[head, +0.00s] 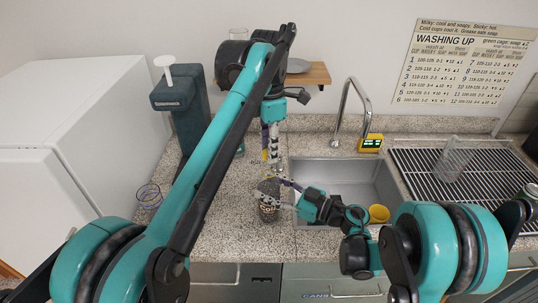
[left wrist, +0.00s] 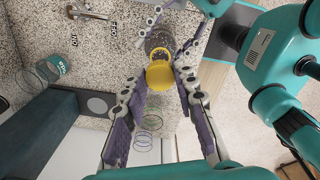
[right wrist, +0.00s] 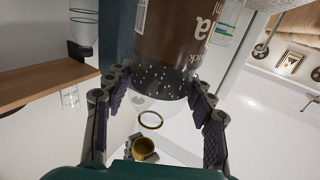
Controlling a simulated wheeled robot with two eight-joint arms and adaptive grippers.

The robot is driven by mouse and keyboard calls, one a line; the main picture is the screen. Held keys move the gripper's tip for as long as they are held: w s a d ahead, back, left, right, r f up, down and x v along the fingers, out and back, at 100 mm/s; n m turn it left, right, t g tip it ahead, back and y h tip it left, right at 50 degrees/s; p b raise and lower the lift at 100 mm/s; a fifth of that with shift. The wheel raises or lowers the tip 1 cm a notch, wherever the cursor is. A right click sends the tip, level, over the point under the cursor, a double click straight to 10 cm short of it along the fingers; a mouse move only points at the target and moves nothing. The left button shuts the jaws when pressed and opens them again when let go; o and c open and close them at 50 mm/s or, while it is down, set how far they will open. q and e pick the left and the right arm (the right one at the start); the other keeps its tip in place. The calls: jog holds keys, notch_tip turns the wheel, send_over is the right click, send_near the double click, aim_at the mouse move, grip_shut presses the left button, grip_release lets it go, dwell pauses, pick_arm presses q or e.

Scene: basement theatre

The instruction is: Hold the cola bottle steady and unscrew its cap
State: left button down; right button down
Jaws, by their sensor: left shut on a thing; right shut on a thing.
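The cola bottle (head: 268,213) stands on the speckled counter, left of the sink. It is dark brown with white lettering in the right wrist view (right wrist: 180,35). My right gripper (head: 276,193) reaches in from the right and is shut on the bottle's body. The yellow cap (left wrist: 160,75) shows in the left wrist view, above the dark bottle (left wrist: 158,42). My left gripper (head: 271,172) points down from above, shut on the cap with a finger at each side. In the head view the cap is hidden or too small to make out.
A sink (head: 335,172) lies right of the bottle, with a yellow bowl (head: 378,213) inside. A drying rack (head: 488,170) holds a clear glass (head: 453,158). A dark green dispenser (head: 182,105) stands back left. Thin rings (head: 149,195) lie front left. The counter's front edge is close.

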jog(key=shift+c, duration=2.4)
grip_release()
